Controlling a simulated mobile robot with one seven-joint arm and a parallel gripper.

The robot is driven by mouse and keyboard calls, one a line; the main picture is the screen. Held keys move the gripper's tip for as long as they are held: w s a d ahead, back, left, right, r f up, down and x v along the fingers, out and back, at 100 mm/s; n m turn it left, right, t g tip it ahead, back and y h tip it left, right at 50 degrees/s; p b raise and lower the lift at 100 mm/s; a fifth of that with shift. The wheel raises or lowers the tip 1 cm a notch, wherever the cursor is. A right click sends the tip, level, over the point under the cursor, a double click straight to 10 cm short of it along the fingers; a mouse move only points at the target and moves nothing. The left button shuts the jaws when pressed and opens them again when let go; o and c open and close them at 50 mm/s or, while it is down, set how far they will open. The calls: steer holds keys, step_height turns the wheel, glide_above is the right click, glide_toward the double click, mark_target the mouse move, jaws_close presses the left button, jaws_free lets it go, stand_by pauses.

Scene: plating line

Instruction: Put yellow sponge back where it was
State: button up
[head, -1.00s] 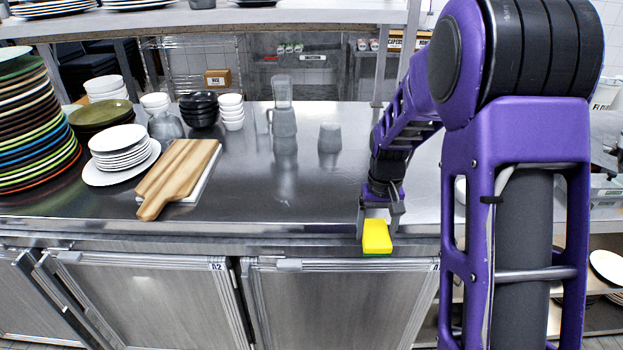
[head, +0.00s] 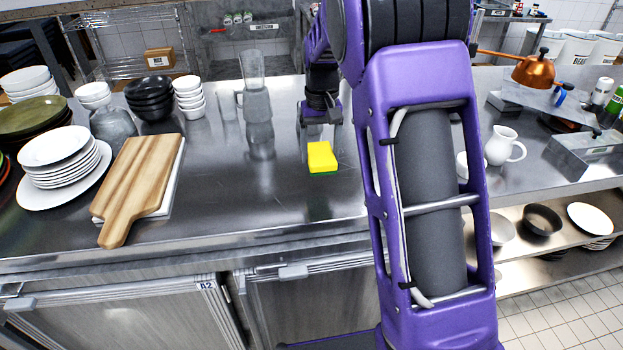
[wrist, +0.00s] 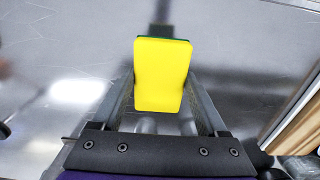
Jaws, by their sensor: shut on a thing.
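The yellow sponge (head: 321,157), with a thin green layer, is over the steel counter (head: 225,205), in front of the blender in the head view. My gripper (head: 321,128) is shut on it. In the wrist view the sponge's yellow face (wrist: 162,75) shows between the two fingers of my gripper (wrist: 158,104). Whether the sponge touches the counter or hangs just above it, I cannot tell.
A wooden cutting board (head: 140,185) and stacked white plates (head: 62,165) stand left. Black bowls (head: 150,97) and a clear blender (head: 254,100) stand behind. A white pitcher (head: 504,146) stands right. The counter's front middle is clear.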

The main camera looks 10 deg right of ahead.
mark_target(316, 184)
steer(key=shift+w+a+r, duration=0.25)
steer(key=shift+w+r, duration=0.55)
steer(key=shift+w, duration=0.05)
step_height(316, 184, down, 9)
steer(key=shift+f+b, duration=0.2)
steer(key=shift+b, duration=0.45)
steer(key=shift+f, duration=0.15)
steer(key=o, duration=1.4)
steer(key=shift+c, duration=0.2)
